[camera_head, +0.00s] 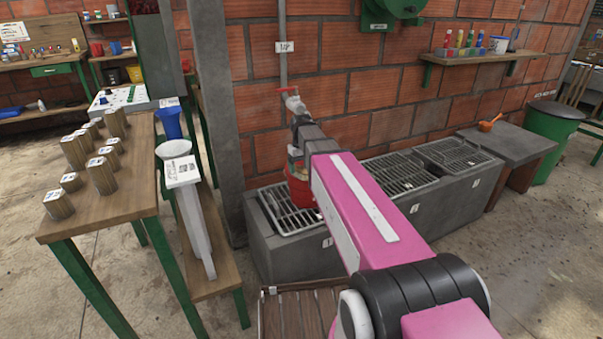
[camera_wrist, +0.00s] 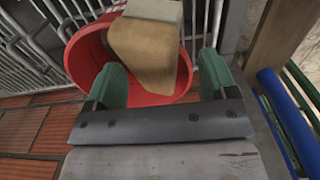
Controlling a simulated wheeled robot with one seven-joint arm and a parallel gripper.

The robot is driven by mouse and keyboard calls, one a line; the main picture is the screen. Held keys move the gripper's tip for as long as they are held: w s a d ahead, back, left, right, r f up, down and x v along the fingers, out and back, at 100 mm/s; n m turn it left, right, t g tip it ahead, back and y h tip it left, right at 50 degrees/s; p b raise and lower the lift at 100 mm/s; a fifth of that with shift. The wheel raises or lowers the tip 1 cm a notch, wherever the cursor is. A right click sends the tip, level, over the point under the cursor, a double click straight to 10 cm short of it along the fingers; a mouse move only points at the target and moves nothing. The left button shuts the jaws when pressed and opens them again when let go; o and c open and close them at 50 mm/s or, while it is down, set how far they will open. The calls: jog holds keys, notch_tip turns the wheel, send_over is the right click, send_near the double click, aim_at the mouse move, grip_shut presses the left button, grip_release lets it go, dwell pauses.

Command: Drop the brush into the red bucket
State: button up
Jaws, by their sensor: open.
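The red bucket (camera_head: 301,192) stands on the metal grate against the brick wall, partly hidden behind my arm in the head view. In the wrist view the bucket (camera_wrist: 85,62) lies just beyond my fingertips, with its mouth in view. The brush (camera_wrist: 143,55), a tan wedge with a paler block at one end, shows across the bucket's mouth. I cannot tell whether it rests on the bottom. My gripper (camera_wrist: 162,80) is open, its two green fingers apart on either side of the brush's near end, with gaps on both sides.
A concrete trough with metal grates (camera_head: 398,175) runs along the wall. A pipe with a red valve (camera_head: 293,103) comes down above the bucket. A wooden table (camera_head: 125,190) with several labelled blocks stands at left. A slatted wooden surface (camera_head: 300,312) lies in front.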

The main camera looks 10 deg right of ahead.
notch_tip(320, 180, up, 9)
jog(key=shift+r, duration=0.1)
jog(key=s+d+f+m, duration=0.1)
jog(key=s+d+f, duration=0.1)
jog(key=s+f, duration=0.7)
jog(key=s+d+f+m, duration=0.2)
jog(key=s+d+f, duration=0.1)
jog(key=s+f, duration=0.7)
notch_tip(320, 180, down, 3)
jog(key=shift+d+f+m, duration=0.2)
jog(key=shift+d+m, duration=0.1)
jog(key=shift+s, duration=0.1)
dwell(0.7)
